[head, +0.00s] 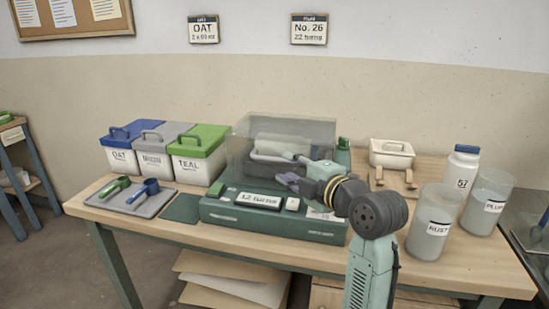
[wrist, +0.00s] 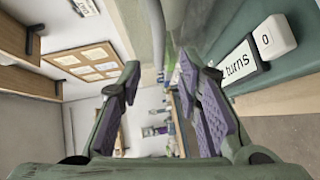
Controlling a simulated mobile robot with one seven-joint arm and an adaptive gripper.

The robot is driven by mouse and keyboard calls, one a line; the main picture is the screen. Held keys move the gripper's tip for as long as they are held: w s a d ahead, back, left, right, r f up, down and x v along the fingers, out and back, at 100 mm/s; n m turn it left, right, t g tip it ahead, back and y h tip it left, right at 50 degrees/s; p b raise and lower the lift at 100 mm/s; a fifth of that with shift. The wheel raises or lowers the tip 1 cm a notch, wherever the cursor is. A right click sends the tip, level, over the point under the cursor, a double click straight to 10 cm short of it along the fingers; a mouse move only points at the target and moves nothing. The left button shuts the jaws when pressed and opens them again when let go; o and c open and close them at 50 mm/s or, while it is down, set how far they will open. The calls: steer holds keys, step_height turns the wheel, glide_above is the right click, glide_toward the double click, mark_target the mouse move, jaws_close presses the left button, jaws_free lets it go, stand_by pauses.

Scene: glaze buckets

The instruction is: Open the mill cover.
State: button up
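The mill (head: 270,222) has a dark green base and stands at the middle of the table. Its clear cover (head: 262,130) is a see-through box sitting down over the base, with a pale drum-like part inside. My gripper (head: 287,168) is in front of the cover's front face, above the base's front panel. In the wrist view, my gripper (wrist: 160,66) is open with its purple pads apart. A pale, translucent strip, probably the cover's edge, shows between and beyond the fingertips. I cannot tell whether a finger touches it.
The mill's panel shows a "12 turns" display (head: 258,200) and a white button (head: 293,204). Lidded bins, including the TEAL bin (head: 196,170), and a scoop tray (head: 130,203) stand left. The RUST bucket (head: 433,225), PLUM bucket (head: 487,205) and white jar (head: 456,175) stand right.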

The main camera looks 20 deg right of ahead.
mark_target(276, 160)
steer(key=p+x, duration=0.1)
steer(key=x, duration=0.6)
steer(key=shift+w+p, duration=0.15)
steer(key=shift+p, duration=0.2)
steer(key=shift+c, duration=0.3)
jaws_close()
steer(key=shift+r, duration=0.1)
